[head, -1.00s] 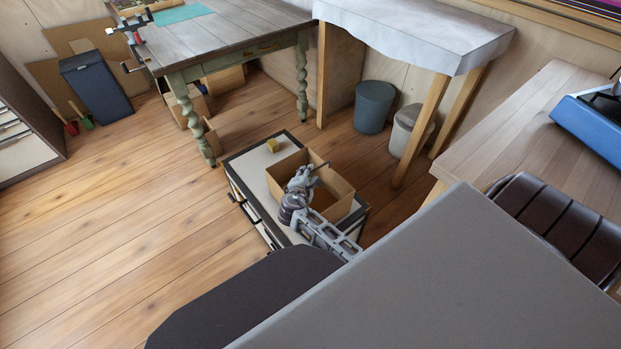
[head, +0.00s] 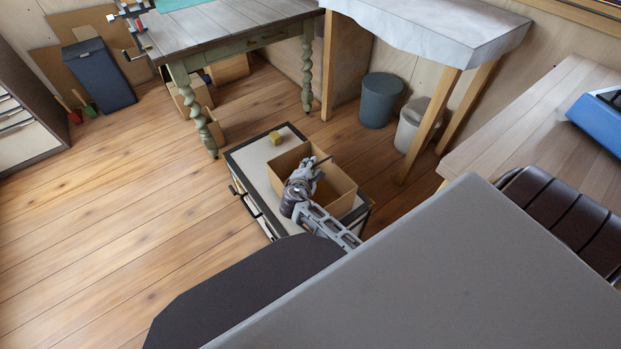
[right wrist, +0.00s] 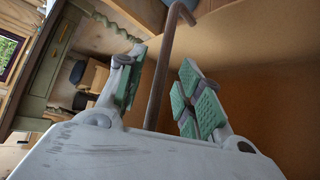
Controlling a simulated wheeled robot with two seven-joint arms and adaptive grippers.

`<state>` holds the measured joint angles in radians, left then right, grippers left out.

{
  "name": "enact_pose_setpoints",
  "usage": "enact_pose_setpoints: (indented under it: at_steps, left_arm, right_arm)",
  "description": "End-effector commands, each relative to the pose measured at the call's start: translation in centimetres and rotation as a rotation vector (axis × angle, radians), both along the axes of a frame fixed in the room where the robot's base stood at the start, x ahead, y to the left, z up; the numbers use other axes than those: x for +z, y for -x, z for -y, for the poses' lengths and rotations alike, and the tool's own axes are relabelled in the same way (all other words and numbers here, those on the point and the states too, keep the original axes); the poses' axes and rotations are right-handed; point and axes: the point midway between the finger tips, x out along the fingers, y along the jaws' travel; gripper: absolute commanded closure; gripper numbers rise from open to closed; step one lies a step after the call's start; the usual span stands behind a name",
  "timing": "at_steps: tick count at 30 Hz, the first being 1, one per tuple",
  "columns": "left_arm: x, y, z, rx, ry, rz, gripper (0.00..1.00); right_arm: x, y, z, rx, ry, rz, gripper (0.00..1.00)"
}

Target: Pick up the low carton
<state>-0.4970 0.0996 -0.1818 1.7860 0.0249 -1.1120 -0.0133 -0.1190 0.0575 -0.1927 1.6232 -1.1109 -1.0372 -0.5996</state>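A low, open-topped brown carton (head: 342,191) stands on a low white-topped chest in the head view. My right gripper (head: 312,170) is over its near left part. In the right wrist view the carton's inner wall (right wrist: 265,85) fills the right side. There my right gripper (right wrist: 160,95) has its green-padded fingers apart. A thin brown rod with a bent end (right wrist: 161,60) shows between them, with a gap visible beside it. I cannot tell whether the rod stands in the carton, and its lower end is hidden. My left gripper is not in view.
A small yellow block (head: 275,138) lies on the chest (head: 247,157) behind the carton. A green-legged table (head: 235,32) and two bins (head: 381,100) stand beyond. A grey panel (head: 440,275) covers the lower right. Wooden floor (head: 110,215) is free at left.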

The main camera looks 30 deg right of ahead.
Motion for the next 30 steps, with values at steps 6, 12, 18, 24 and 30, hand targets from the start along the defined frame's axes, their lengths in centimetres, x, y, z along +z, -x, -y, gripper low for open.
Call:
enact_pose_setpoints:
  at_steps: [6,12,18,24,30]
  left_arm:
    - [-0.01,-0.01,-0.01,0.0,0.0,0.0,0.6]
    - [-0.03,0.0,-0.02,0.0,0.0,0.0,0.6]
    - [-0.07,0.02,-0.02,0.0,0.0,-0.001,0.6]
    - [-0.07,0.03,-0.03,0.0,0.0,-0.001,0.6]
    - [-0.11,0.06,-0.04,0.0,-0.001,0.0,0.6]
  right_arm:
    - [0.0,-0.01,0.01,0.0,0.0,0.0,0.9]
    - [-0.02,0.01,0.01,0.0,0.0,0.0,1.0]
    - [0.09,-0.05,0.03,0.0,0.001,0.002,1.0]
    - [0.08,-0.04,0.03,0.0,0.001,0.001,1.0]
    - [0.45,-0.04,0.03,0.0,0.002,0.002,1.0]
